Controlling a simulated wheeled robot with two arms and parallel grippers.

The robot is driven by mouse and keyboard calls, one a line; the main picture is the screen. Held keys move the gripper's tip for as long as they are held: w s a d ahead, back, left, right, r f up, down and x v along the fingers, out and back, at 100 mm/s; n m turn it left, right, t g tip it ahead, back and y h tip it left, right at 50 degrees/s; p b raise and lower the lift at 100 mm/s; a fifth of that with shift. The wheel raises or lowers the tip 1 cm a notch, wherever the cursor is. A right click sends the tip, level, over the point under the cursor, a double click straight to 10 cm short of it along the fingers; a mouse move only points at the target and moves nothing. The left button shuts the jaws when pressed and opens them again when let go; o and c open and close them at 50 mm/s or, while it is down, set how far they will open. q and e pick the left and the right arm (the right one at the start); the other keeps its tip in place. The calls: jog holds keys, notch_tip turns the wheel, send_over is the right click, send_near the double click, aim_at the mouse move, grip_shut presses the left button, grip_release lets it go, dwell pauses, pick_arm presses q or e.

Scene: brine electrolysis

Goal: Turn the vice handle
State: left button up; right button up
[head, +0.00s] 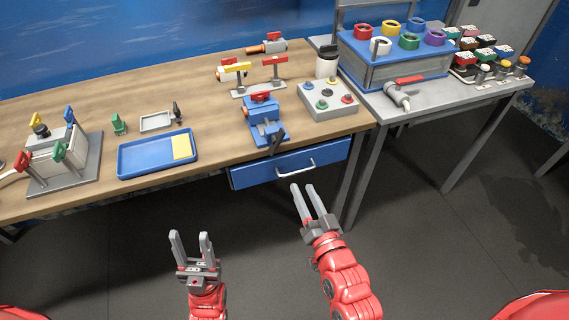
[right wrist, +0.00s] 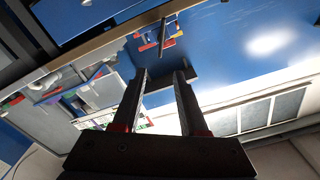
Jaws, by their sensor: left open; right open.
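The blue vice (head: 262,112) stands at the front edge of the wooden table, with red on its top. A dark bar that looks like its handle (head: 277,141) sticks out at the front, over the table edge. My right gripper (head: 303,188) is open and empty, below and slightly right of the vice in the head view, apart from it. Its open fingers also show in the right wrist view (right wrist: 160,90). My left gripper (head: 190,237) is open and empty in front of the table, further left and away from the vice.
A blue drawer (head: 290,165) with a pale handle is under the table edge. A grey button box (head: 328,99) stands right of the vice, and a blue tray (head: 140,158) lies to its left. A grey side table (head: 440,97) adjoins at right. The floor in front is clear.

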jog(key=b, duration=0.3)
send_near(278, 145)
jog(key=p+x, duration=0.1)
jog(key=x, duration=0.8)
jog(key=shift+w+f+p, duration=0.1)
jog(key=shift+w+p, duration=0.25)
grip_shut()
